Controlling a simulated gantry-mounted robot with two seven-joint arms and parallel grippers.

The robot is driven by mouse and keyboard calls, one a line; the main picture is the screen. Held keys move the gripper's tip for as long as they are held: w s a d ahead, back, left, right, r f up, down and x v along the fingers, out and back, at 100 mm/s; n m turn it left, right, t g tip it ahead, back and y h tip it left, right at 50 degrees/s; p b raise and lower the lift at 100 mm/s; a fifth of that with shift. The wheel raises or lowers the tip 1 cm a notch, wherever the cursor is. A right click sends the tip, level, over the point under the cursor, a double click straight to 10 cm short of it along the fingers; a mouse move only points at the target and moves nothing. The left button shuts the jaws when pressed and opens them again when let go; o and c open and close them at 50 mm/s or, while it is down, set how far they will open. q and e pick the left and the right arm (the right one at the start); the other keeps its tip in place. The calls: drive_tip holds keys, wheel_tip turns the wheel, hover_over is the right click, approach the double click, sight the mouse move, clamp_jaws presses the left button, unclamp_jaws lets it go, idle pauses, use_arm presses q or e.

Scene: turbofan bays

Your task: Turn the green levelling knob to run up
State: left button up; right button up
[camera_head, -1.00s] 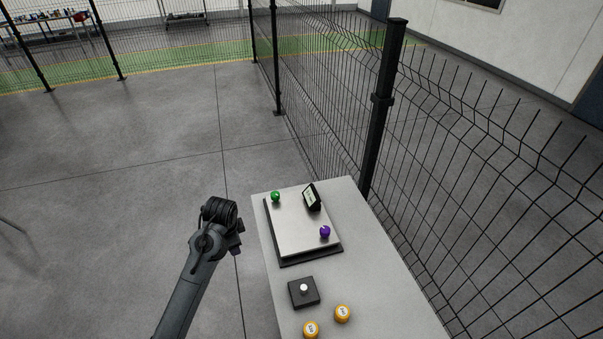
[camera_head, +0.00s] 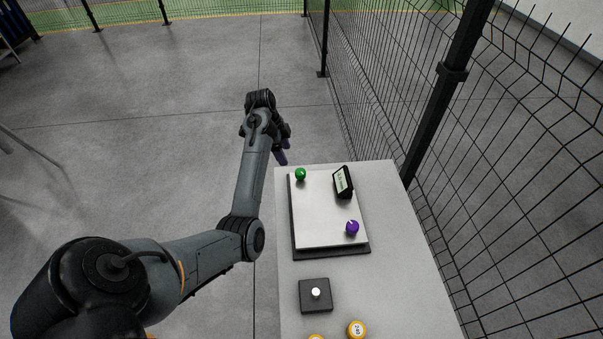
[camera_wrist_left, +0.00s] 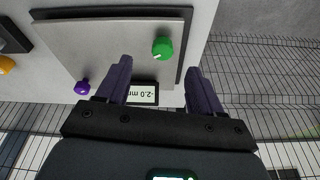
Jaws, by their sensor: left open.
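The green knob (camera_head: 300,174) sits at the far left corner of a light levelling plate (camera_head: 325,215) on a dark base. It also shows in the left wrist view (camera_wrist_left: 162,48), with a pale mark on it. A purple knob (camera_head: 352,227) sits at the near right of the plate. A small display (camera_head: 343,181) stands at the far right; in the wrist view it appears to read -2.0 mm, upside down. My left gripper (camera_head: 283,156) is beside the table's far left corner, apart from the green knob. In the wrist view its jaws (camera_wrist_left: 160,80) are open and empty.
A black box with a white button (camera_head: 316,293) and orange-yellow weights (camera_head: 356,329) are at the near part of the table (camera_head: 410,290). A wire fence (camera_head: 500,180) runs close along the right. The floor left of the table is clear.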

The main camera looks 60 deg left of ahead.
sight(300, 171)
use_arm(q)
drive_tip(key=shift+m+t+h, duration=0.3)
drive_tip(key=shift+m+h, duration=0.2)
drive_tip(key=shift+h, duration=0.2)
drive_tip(key=x, duration=0.7)
drive_tip(key=w+a+x, duration=0.1)
drive_tip(key=x, duration=0.3)
drive_tip(key=shift+w+d+f+b, duration=0.1)
drive_tip(key=shift+w+f+b, duration=0.1)
drive_tip(key=shift+b, duration=0.1)
